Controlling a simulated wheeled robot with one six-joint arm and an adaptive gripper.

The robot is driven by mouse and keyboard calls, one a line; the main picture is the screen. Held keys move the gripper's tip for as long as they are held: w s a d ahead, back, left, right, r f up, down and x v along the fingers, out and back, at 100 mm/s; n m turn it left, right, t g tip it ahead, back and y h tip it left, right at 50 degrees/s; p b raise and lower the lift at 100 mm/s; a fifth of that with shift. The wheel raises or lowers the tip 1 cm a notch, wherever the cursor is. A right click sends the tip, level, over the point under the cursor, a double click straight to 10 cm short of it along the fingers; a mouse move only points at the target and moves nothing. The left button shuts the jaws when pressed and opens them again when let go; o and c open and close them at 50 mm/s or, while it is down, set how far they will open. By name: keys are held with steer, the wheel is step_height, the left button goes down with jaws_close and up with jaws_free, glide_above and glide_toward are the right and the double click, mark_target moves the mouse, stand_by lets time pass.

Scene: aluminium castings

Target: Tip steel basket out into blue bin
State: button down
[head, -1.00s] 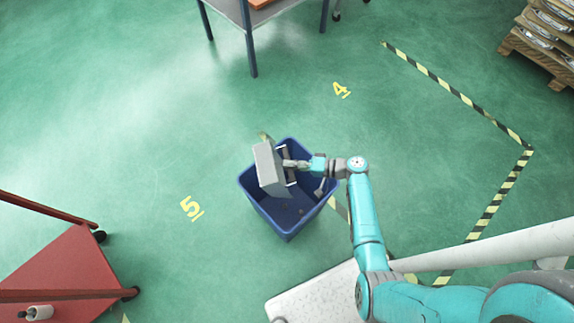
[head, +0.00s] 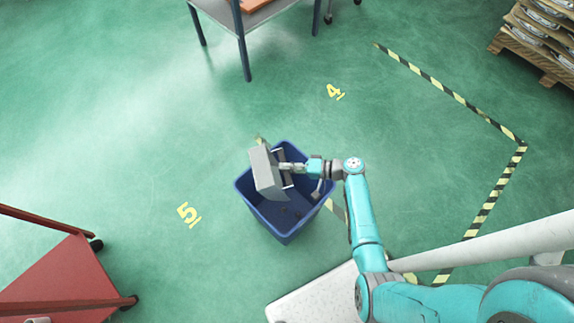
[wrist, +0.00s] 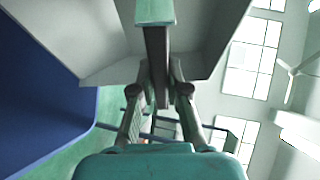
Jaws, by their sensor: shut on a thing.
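The steel basket (head: 267,172) is a grey box tilted on its side over the blue bin (head: 281,232), above its left part. My gripper (head: 287,168) is shut on the basket's handle side, reaching in from the right. In the wrist view the grey basket (wrist: 100,45) fills the top and the gripper fingers (wrist: 158,85) close on a bar at its middle. The bin's blue wall (wrist: 40,100) shows at the left. A few small dark pieces (head: 298,214) lie on the bin floor. The inside of the basket is hidden in the head view.
A red cart (head: 65,275) stands at the lower left. A grey table (head: 258,14) stands at the top. A pallet with stacked castings (head: 545,35) is at the top right. Green floor around the bin is clear, with striped tape (head: 450,92) to the right.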

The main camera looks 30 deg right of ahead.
steer(key=shift+r, duration=1.15)
steer(key=shift+f, duration=1.4)
steer(key=shift+r, duration=0.1)
step_height(320, 180, up, 3)
steer(key=h, duration=0.1)
steer(key=n+g+h, duration=0.1)
steer(key=h, duration=0.1)
steer(key=shift+a+g, duration=0.1)
steer(key=shift+g, duration=0.2)
step_height(320, 180, up, 2)
steer(key=n+g+h, duration=0.1)
steer(key=h, duration=0.3)
steer(key=shift+r, duration=0.2)
step_height(320, 180, up, 4)
steer(key=h, duration=0.2)
steer(key=n+g+h, duration=0.1)
steer(key=h, duration=0.2)
steer(key=shift+w+f+g, duration=0.1)
steer(key=shift+g, duration=0.2)
steer(key=shift+r+n+h, duration=0.3)
steer(key=shift+h, duration=0.5)
